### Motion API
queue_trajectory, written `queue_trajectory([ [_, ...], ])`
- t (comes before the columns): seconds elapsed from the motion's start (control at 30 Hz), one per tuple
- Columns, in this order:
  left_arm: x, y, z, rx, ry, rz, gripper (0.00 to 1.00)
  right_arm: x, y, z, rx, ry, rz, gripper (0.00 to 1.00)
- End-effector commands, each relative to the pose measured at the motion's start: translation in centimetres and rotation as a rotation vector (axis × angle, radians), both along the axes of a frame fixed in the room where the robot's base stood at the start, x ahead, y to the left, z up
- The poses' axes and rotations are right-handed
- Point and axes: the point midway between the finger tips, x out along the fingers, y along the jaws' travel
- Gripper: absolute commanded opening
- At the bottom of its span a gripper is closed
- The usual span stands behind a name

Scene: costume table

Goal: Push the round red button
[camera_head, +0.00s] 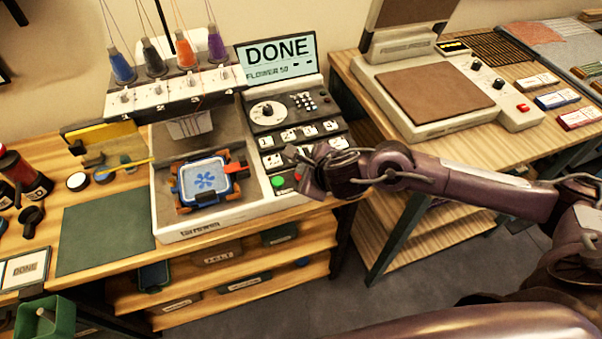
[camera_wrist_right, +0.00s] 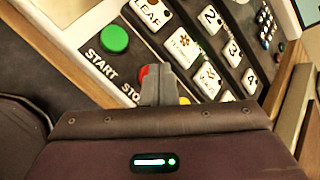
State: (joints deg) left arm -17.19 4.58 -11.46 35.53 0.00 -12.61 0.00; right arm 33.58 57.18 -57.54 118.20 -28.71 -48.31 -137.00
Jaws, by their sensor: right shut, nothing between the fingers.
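The round red button (camera_wrist_right: 145,72) shows in the right wrist view beside a label whose visible letters read "STO". It is partly hidden behind the fingertips of my right gripper (camera_wrist_right: 158,86), which are together and empty. The fingertips are right at the button; I cannot tell if they touch it. In the head view my right gripper (camera_head: 308,178) is over the lower right of the embroidery machine's control panel and largely covers the button. A green button (camera_wrist_right: 114,39) labelled "START" lies to its left. My left gripper is not in view.
The machine's screen (camera_head: 278,58) reads "DONE" and "FLOWER 50". A blue hoop (camera_head: 205,181) with a flower sits on its bed. White labelled keys (camera_wrist_right: 183,46) surround the buttons, and part of a yellow one shows. A press (camera_head: 436,97) stands on the right table.

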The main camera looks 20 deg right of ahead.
Motion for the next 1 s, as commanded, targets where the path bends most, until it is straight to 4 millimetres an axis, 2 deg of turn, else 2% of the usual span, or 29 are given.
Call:
queue_trajectory([
  [0.6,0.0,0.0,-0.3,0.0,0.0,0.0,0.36,0.0,0.0,-0.2,-0.001,0.001,-0.001,0.0],
  [1.0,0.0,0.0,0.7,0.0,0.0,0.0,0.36,0.0,0.0,1.4,-0.002,0.0,0.0,0.0],
])
